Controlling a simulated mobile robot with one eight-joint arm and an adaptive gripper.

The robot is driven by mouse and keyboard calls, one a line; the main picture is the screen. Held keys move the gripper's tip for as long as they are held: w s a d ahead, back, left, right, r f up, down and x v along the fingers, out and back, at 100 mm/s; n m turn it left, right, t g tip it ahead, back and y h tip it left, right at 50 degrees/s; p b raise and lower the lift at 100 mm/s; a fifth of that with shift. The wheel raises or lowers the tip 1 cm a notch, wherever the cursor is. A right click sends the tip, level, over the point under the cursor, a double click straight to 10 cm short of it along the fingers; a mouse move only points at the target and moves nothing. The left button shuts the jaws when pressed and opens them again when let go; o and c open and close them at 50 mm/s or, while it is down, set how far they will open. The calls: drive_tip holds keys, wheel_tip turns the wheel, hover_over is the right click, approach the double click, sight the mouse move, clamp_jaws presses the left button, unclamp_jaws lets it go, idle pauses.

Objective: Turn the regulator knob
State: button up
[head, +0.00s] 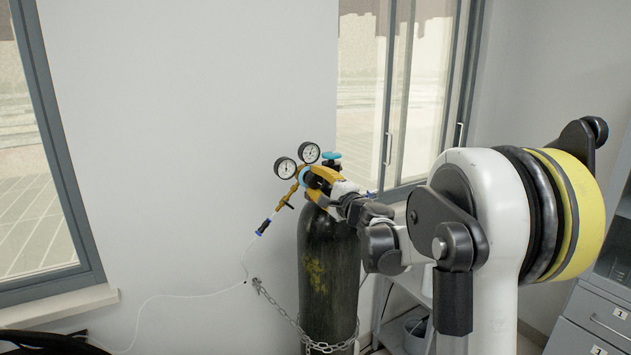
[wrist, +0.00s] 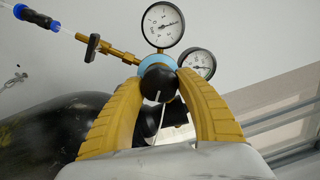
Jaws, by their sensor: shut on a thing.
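The regulator knob (wrist: 157,82) is black and round with a white line on it. In the wrist view it sits between the yellow fingers of my gripper (wrist: 160,78), which are shut on its two sides. In the head view my gripper (head: 324,178) is at the regulator on top of the cylinder and hides most of the knob. The brass regulator (wrist: 120,53) has a light blue ring behind the knob. It carries two round gauges, the larger (wrist: 163,24) above the knob and the smaller (wrist: 199,64) to the right.
The dark gas cylinder (head: 325,270) stands against the wall with a chain (head: 290,318) around it. A blue valve handle (head: 331,156) is near my fingers. A thin white hose (head: 185,294) runs down left. Windows flank the corner; drawers (head: 597,318) stand at right.

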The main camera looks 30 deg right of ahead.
drive_tip(key=shift+m, duration=1)
drive_tip(key=o, duration=1.2)
drive_tip(key=s, duration=0.8)
drive_tip(key=s+f, duration=0.1)
drive_tip(key=s, duration=0.3)
drive_tip(key=shift+d, duration=0.25)
